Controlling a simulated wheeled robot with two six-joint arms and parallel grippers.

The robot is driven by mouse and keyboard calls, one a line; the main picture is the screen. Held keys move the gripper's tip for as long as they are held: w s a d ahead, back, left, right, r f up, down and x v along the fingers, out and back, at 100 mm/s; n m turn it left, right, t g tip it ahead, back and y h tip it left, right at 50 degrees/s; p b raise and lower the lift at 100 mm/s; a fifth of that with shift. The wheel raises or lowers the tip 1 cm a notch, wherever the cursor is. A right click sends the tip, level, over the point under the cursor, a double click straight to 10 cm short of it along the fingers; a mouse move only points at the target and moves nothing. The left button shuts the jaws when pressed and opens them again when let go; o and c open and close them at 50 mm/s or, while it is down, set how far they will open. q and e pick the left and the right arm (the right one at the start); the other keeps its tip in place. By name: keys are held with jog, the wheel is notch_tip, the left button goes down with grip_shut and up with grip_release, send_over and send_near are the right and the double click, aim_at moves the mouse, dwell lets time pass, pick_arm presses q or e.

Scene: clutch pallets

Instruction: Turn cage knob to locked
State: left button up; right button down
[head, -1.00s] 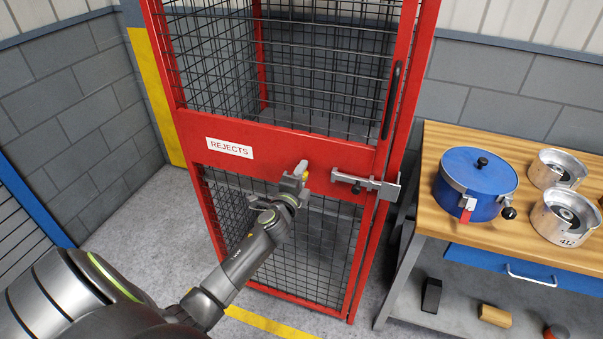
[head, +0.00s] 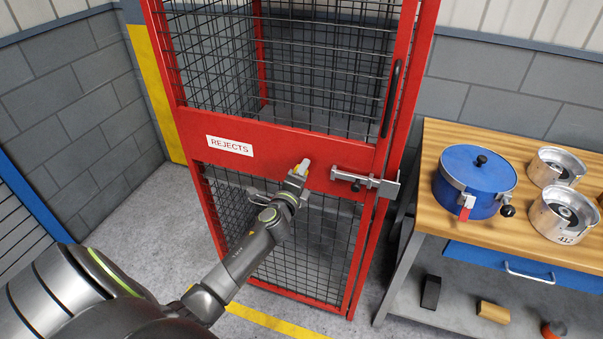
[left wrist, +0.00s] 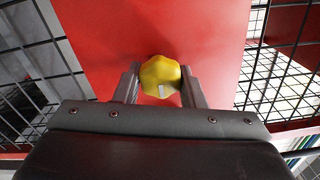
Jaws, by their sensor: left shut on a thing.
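The cage knob (left wrist: 160,76) is yellow and lobed, with a short white mark on its face. It sits on the red cross panel of the cage door (head: 270,170). My left gripper (head: 300,172) is at the panel, and in the left wrist view its two fingers (left wrist: 160,88) are shut on the knob from both sides. In the head view the gripper hides most of the knob. A metal slide bolt (head: 362,180) with a dark knob is on the door's right side, apart from the gripper. My right gripper is not in view.
A white REJECTS sign (head: 229,146) is left of the gripper. A wooden workbench (head: 450,137) stands at the right, holding a blue lidded pot (head: 470,190) and metal housings (head: 560,215). Grey floor lies free left of the cage.

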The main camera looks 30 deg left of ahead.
pick_arm(q)
jog(key=o, duration=1)
jog(key=b+v, duration=0.1)
jog(key=v, duration=1.6)
jog(key=shift+s+d, duration=0.15)
